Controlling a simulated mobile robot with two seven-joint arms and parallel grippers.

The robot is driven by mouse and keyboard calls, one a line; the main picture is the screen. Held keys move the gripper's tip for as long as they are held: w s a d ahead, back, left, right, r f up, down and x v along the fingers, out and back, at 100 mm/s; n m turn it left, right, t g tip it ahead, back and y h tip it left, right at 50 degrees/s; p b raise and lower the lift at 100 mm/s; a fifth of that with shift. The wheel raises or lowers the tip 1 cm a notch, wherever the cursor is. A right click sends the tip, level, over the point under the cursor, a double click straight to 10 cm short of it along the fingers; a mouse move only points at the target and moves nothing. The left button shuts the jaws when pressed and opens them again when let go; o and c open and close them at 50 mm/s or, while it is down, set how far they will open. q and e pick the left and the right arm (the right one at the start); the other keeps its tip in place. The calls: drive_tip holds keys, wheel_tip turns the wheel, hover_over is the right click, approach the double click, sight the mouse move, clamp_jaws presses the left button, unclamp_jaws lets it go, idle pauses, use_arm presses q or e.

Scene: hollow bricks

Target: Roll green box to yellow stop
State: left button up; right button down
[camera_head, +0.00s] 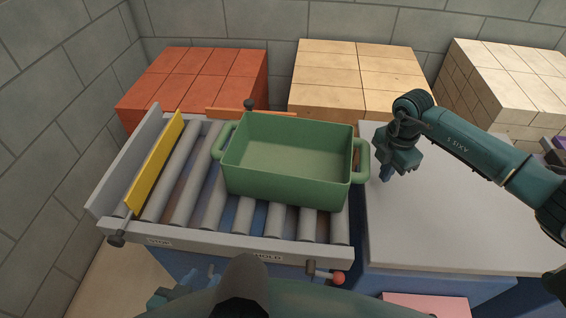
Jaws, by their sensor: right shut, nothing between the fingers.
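The green box (290,185), an open bin with a handle on each short side, sits upright on the grey rollers (180,187) of a short conveyor. The yellow stop (155,162) is a slanted bar across the conveyor's left end. Several bare rollers lie between it and the box. My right gripper (385,174) points down, shut and empty, just right of the box's right handle (361,160); I cannot tell whether they touch. My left gripper (178,291) shows only in part below the conveyor's front rail, and its fingers are unclear.
A red-knobbed lever (338,278) is on the front rail (215,245), with an orange bar (225,112) behind the box. A grey tabletop (450,220) right of the conveyor is mostly clear. Red bricks (195,75) and tan bricks (350,75) are stacked behind.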

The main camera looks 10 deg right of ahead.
use_arm(q)
drive_tip(key=shift+d+f, duration=0.1)
drive_tip(key=shift+f, duration=0.05)
use_arm(e)
drive_tip(key=shift+f, duration=0.2)
idle(0.4)
drive_tip(key=shift+f+b, duration=0.25)
drive_tip(key=shift+b, duration=0.05)
drive_tip(key=shift+r, duration=0.15)
use_arm(q)
drive_tip(key=shift+r+p, duration=0.2)
drive_tip(key=shift+p, duration=0.15)
use_arm(e)
drive_tip(key=shift+r, duration=0.15)
